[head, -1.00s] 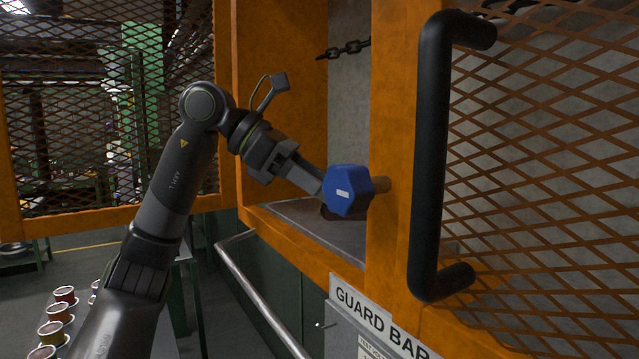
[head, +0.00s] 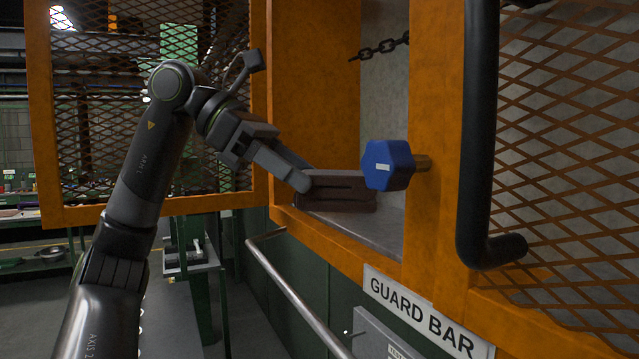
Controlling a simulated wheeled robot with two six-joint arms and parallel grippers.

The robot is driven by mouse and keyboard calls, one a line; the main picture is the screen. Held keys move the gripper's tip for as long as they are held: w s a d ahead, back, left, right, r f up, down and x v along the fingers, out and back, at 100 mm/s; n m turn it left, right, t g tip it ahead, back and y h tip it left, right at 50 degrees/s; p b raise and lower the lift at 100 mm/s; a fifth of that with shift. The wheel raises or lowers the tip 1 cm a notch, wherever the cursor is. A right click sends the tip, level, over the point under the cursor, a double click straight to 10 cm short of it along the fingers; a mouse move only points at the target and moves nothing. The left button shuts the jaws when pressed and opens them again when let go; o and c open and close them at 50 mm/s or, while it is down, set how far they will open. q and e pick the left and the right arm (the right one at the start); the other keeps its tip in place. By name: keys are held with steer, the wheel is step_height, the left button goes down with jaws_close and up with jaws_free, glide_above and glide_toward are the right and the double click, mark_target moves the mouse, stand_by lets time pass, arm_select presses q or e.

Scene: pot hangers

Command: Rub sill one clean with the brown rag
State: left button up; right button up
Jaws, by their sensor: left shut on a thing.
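My left gripper (head: 302,183) reaches in from the left to the orange-framed opening. It is shut on the brown rag (head: 345,188), a dark brown folded pad with a slot-like line across it. The rag is at the grey sill (head: 384,226) inside the opening, low over or on its left part; I cannot tell whether it touches. No number shows on the sill, so I cannot tell if it is sill one. The blue knob stands close to the rag's right end in the picture. My right gripper is not in view.
A blue six-sided knob (head: 386,165) sticks out of the orange post. A black handle (head: 480,140) and orange mesh are on the right. An open mesh door (head: 150,215) is on the left. A metal rail (head: 298,300) runs below the sill, beside the "GUARD BAR" sign (head: 425,312).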

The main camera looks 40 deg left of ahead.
arm_select(q)
steer(key=s+a+b, duration=0.4)
steer(key=s, duration=0.6)
steer(key=shift+s+a, duration=0.2)
steer(key=shift+s, duration=0.05)
